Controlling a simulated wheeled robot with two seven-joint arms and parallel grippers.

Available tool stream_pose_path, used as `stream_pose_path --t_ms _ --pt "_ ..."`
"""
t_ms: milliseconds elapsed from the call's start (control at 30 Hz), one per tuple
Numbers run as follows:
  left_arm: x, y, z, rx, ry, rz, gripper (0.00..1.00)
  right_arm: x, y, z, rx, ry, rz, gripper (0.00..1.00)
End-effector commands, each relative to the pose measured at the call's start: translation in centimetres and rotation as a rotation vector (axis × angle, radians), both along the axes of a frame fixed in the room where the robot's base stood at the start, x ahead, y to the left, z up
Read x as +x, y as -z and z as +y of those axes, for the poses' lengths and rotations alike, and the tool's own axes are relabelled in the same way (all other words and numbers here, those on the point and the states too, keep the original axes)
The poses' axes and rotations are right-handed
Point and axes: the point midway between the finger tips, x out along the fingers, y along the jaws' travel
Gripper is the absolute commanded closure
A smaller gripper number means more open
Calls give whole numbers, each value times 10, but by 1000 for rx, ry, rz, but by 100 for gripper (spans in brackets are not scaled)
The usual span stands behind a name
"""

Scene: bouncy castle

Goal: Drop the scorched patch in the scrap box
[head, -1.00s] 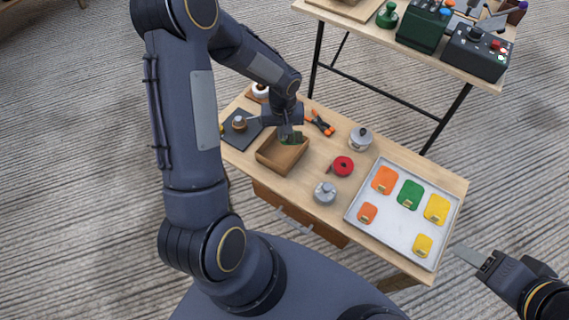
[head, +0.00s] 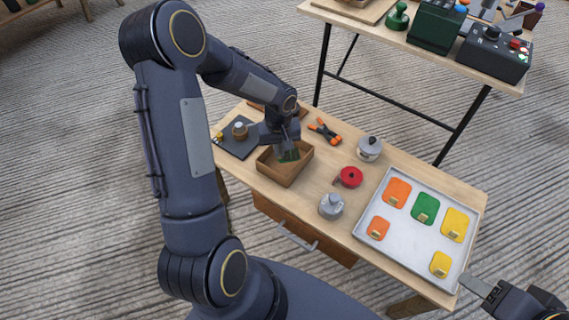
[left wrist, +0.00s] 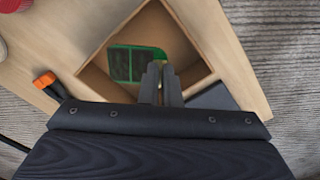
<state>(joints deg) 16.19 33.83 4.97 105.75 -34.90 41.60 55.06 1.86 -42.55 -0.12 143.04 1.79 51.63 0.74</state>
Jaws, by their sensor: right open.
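The scorched patch (head: 289,156) is green with a large dark area, seen best in the left wrist view (left wrist: 124,64). My left gripper (head: 284,147) is shut on one edge of it, its two fingers (left wrist: 161,78) close together. The patch hangs within the opening of the wooden scrap box (head: 282,179); I cannot tell whether it touches the floor of the box. The box's inner wall also shows in the left wrist view (left wrist: 118,33). My right gripper (head: 480,288) is open and empty beside the tray's lower right corner.
A metal tray (head: 391,244) holds several orange, green and yellow patches. A red roll (head: 350,177), a grey weight (head: 331,206), a lidded pot (head: 369,148) and an orange-handled clamp (head: 324,131) stand right of the box. A dark mat (head: 238,142) lies left of it.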

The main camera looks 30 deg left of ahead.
Motion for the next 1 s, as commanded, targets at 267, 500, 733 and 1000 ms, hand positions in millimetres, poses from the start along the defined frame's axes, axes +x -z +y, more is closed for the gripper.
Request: stream_pose_path --t_ms 267,500,733,1000 --pt "0 1 0 0 0 0 94 0 0 0 0 0 0 49" --pt "0 1 0 0 0 0 71 0 0 0 0 0 0 49" --pt "0 -1 0 1 0 -1 71 0 -1 0 0 0 0 49" --pt "1 -43 1 2 0 -4 71 0 -16 0 0 0 0 49"
